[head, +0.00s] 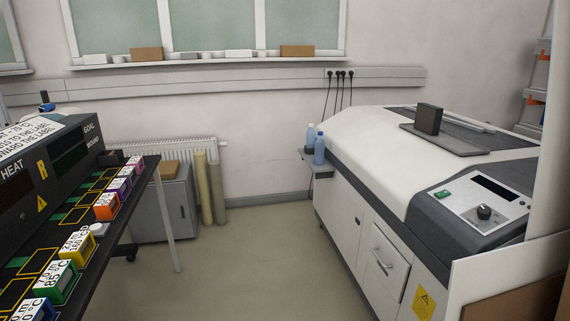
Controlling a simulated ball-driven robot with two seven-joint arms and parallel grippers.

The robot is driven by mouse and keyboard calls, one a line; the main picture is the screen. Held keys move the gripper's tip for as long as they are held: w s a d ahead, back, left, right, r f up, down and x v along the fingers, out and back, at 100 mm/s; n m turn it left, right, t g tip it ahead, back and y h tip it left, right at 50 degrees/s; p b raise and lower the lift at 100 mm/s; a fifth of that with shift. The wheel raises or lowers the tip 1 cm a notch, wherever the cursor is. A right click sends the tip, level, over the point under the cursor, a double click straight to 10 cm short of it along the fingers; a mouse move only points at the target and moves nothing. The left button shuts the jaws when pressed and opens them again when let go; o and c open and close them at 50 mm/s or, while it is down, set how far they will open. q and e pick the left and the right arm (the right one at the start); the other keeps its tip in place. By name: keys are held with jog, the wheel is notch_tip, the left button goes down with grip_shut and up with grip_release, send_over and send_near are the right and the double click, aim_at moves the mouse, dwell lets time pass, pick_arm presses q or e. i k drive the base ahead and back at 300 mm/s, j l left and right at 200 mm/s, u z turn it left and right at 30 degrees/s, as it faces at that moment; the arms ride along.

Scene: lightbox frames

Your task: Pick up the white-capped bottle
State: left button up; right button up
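Two small bottles stand upright on a small grey side shelf (316,170) at the left end of the white machine. The rear one (310,138) is pale blue and appears to have a white cap. The front one (319,152) is a deeper blue; its cap is too small to make out clearly. The front bottle partly overlaps the rear one. Neither of my grippers is in view.
The large white machine (365,140) with a control panel fills the right. A dark bench (100,255) with coloured labelled boxes stands left. Open floor (250,265) lies between them. Rolled tubes (216,190) and a grey cabinet (165,210) stand by the radiator.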

aim_at(311, 134)
jog(key=i+u, duration=0.4)
jog(key=i, duration=2.3)
jog(key=l, duration=0.1)
